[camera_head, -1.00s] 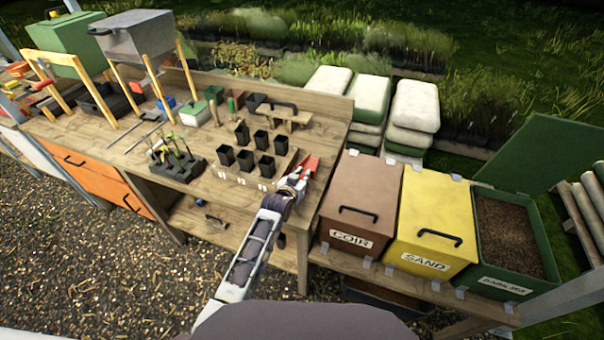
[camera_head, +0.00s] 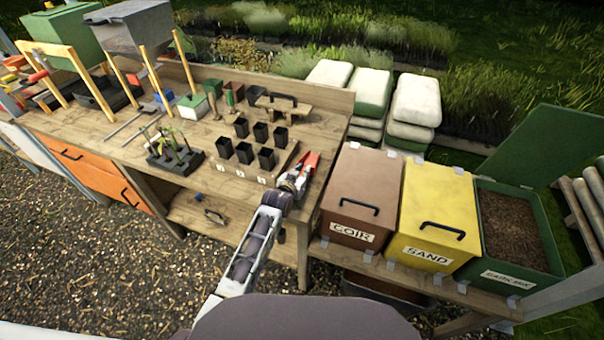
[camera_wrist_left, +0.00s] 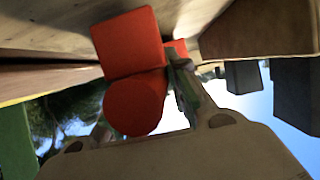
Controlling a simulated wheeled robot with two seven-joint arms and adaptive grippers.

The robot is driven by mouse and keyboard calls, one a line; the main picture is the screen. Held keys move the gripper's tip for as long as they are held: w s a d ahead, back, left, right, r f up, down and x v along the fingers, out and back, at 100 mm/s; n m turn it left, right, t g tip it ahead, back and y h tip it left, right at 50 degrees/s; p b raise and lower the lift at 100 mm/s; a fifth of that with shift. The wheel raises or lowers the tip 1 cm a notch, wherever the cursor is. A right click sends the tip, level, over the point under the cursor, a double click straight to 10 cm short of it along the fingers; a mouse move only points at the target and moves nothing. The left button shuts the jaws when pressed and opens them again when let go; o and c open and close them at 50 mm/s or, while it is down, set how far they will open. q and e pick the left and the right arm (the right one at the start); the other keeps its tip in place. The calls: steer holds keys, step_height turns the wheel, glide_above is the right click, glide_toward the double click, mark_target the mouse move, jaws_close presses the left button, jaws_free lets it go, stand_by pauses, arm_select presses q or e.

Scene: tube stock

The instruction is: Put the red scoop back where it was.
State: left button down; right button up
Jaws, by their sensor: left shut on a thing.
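The red scoop (camera_head: 311,160) is at the right end of the wooden bench, just right of the tray of black pots. My left gripper (camera_head: 297,178) is shut on it. In the left wrist view the red scoop (camera_wrist_left: 128,45) fills the space in front of the fingers, with its round red end towards the camera. A gripper finger (camera_wrist_left: 185,90) shows beside it. I cannot tell whether the scoop touches the bench top. My right gripper is not in view.
The pot tray (camera_head: 240,170) with several black pots stands left of the gripper. A seedling tray (camera_head: 178,160) is farther left. Brown COIR (camera_head: 360,190), yellow SAND (camera_head: 433,205) and open green bins (camera_head: 545,235) stand to the right. The wooden bench (camera_head: 325,130) has some free room near its right end.

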arm_select(q)
steer(key=shift+f, duration=0.5)
stand_by(0.4)
steer(key=c, duration=1.3)
jaws_free()
steer(key=shift+v, duration=6)
